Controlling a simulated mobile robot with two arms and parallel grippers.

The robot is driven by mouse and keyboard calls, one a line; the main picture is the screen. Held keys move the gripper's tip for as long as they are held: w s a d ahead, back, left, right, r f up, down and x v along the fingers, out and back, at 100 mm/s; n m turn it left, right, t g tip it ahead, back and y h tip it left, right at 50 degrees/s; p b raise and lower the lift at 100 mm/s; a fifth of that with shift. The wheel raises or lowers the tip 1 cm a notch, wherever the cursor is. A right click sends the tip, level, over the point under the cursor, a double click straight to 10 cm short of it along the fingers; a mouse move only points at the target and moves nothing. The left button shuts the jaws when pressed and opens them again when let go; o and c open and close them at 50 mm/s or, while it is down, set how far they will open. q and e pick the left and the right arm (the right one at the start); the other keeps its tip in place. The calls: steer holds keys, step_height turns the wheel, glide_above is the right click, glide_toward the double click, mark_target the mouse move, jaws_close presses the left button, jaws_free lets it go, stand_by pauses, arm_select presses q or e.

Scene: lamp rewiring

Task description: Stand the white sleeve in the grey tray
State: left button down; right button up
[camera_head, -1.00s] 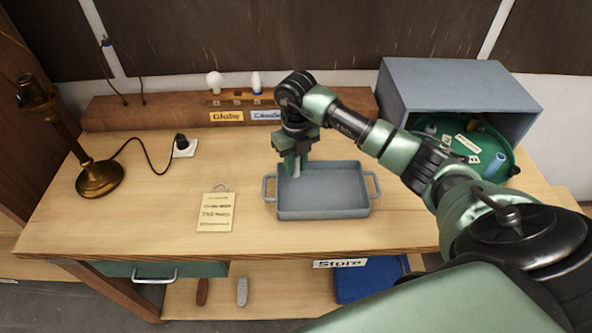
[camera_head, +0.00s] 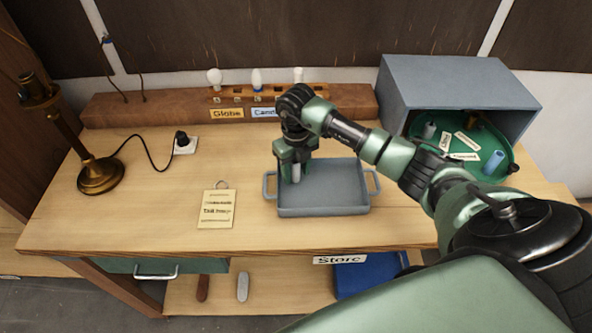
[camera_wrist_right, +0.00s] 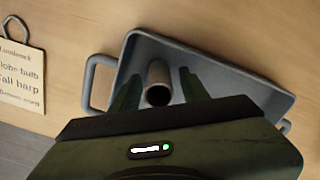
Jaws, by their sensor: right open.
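The white sleeve (camera_head: 296,172) is a short pale tube. It stands upright in the left part of the grey tray (camera_head: 345,208), which has a loop handle at each end. My right gripper (camera_head: 294,178) points down over the tray, its jaws open with a finger on each side of the sleeve. In the right wrist view the sleeve (camera_wrist_right: 158,77) shows its dark round opening between the two spread fingers, with gaps beside it. The tray (camera_wrist_right: 215,72) lies beneath. My left gripper is not in view.
A brass lamp (camera_head: 100,175) stands at the left, its cord running to a socket (camera_head: 185,144). A tag (camera_head: 216,209) lies left of the tray. Bulbs stand in a rack (camera_head: 236,98) behind. A grey box (camera_head: 455,85) with a green tray (camera_head: 508,140) is at the right.

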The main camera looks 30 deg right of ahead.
mark_target(296, 181)
steer(key=shift+r, duration=0.2)
steer(key=shift+w+r, duration=0.1)
steer(key=shift+r, duration=0.1)
step_height(296, 181, up, 12)
steer(key=b, duration=0.4)
steer(key=shift+f, duration=0.2)
